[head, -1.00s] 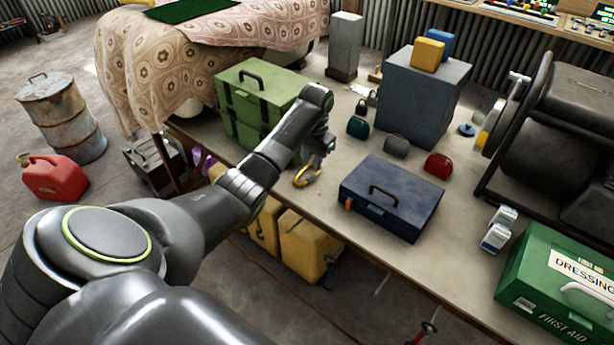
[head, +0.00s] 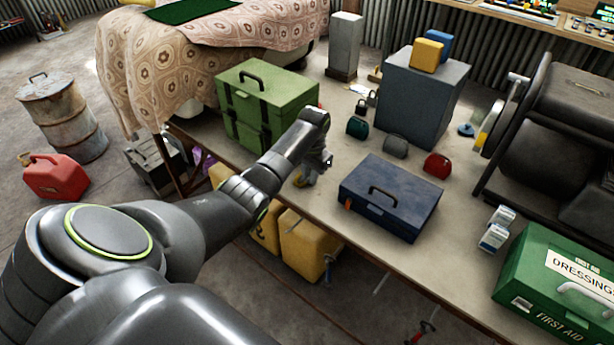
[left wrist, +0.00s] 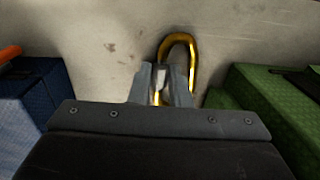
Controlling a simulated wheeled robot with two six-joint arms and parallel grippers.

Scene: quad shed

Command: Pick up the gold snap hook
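The gold snap hook (left wrist: 180,47) lies on the workbench top. In the left wrist view its rounded loop shows past my fingers, and a thin gold part shows between them. In the head view only a bit of the hook (head: 299,182) shows beside my gripper. My left gripper (left wrist: 162,78) points down over the hook, its two fingers apart with part of the hook in the gap; I cannot tell if either finger touches it. It also shows in the head view (head: 314,172). My right gripper is not in view.
A green chest (head: 262,95) stands close left of my gripper, and a blue toolbox (head: 391,197) close right. Several small padlock-shaped items and a grey cabinet (head: 422,95) stand farther back. A green first aid box (head: 563,285) is at the right.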

